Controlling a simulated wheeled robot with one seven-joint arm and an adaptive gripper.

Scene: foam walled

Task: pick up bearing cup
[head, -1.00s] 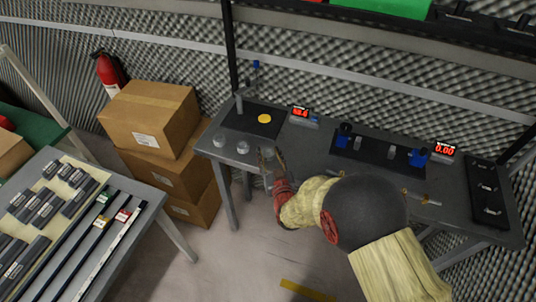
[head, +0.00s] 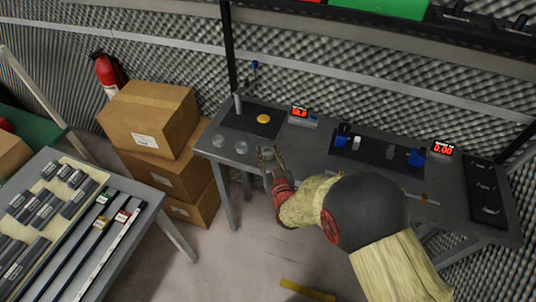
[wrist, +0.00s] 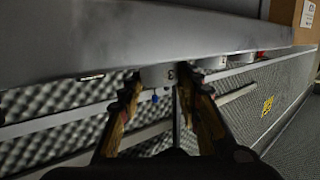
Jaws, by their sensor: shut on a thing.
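Short silvery bearing cups stand in a row on the front left of the grey bench: a left cup (head: 218,141), a middle cup (head: 242,147) and a right cup at my gripper. My gripper (head: 268,153) reaches in from the front and is shut on that right cup, largely hidden by the fingers in the head view.
The grey bench (head: 300,150) carries a dark mat with a yellow disc (head: 263,119), a stand with a blue-topped post (head: 239,102), red-digit displays (head: 299,112) and blue fixtures (head: 415,157). Cardboard boxes (head: 148,112) are stacked left of the bench. A parts table (head: 80,230) stands front left.

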